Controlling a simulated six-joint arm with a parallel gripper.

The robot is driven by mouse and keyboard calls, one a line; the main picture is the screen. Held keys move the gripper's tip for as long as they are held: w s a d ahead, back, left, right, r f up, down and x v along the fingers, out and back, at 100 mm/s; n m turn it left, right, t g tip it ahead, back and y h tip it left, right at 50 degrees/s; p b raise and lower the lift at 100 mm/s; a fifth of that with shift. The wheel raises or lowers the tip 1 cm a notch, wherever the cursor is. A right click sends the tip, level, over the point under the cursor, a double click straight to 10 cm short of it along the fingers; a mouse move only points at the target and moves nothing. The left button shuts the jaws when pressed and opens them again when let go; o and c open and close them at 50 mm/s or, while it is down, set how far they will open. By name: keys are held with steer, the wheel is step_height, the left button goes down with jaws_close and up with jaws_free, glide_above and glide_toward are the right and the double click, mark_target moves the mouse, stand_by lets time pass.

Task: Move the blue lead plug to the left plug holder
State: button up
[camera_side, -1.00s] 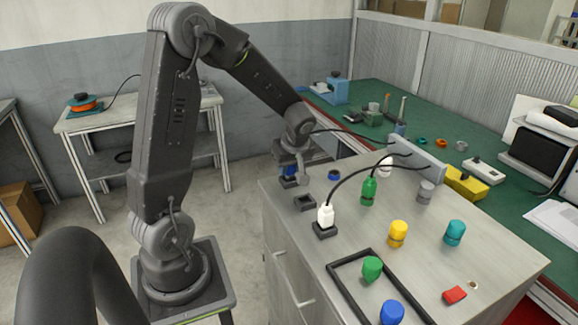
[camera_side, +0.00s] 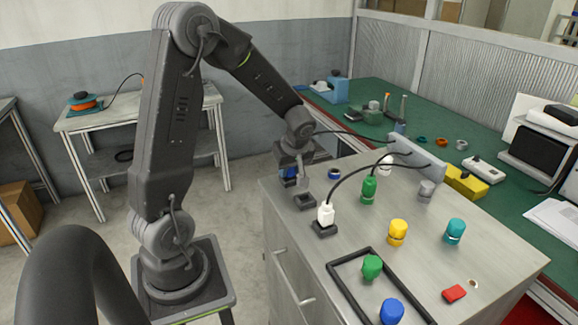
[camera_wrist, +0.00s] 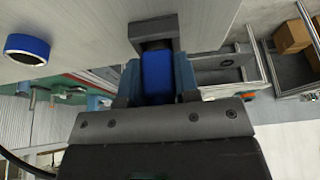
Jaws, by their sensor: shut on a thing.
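The blue lead plug (camera_wrist: 158,72) is between the two fingers of my gripper (camera_wrist: 158,80) in the wrist view. My gripper (camera_side: 292,174) is shut on it at the far left corner of the metal cabinet top in the side view, where only a little of the blue plug (camera_side: 289,173) shows. A dark plug holder (camera_wrist: 153,30) is right at the plug's end in the wrist view; I cannot tell how deep the plug sits. An empty dark holder (camera_side: 305,200) is nearer the camera. A white plug (camera_side: 326,214) stands in another holder (camera_side: 324,230).
A blue ring (camera_side: 334,174) lies right of my gripper. Green (camera_side: 369,188), yellow (camera_side: 397,231) and teal (camera_side: 454,230) pieces stand on the cabinet top. A black frame (camera_side: 340,275) lies at the front. Dark cables arch from a grey panel (camera_side: 420,155).

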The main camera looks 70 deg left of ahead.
steer(key=shift+f, duration=0.1)
steer(key=o, duration=0.6)
steer(key=shift+o, duration=0.2)
steer(key=v, duration=1.1)
stand_by(0.3)
steer(key=s+d+r+m+t+h, duration=0.2)
steer(key=s+d+m, duration=0.4)
steer(key=d+m, duration=0.3)
steer(key=s+d+r+m+t+h, duration=0.2)
steer(key=s+d+m, duration=0.4)
steer(key=d+m, duration=0.3)
steer(key=shift+d+r+t, duration=0.6)
steer(key=shift+d+t, duration=0.2)
steer(key=shift+d, duration=0.1)
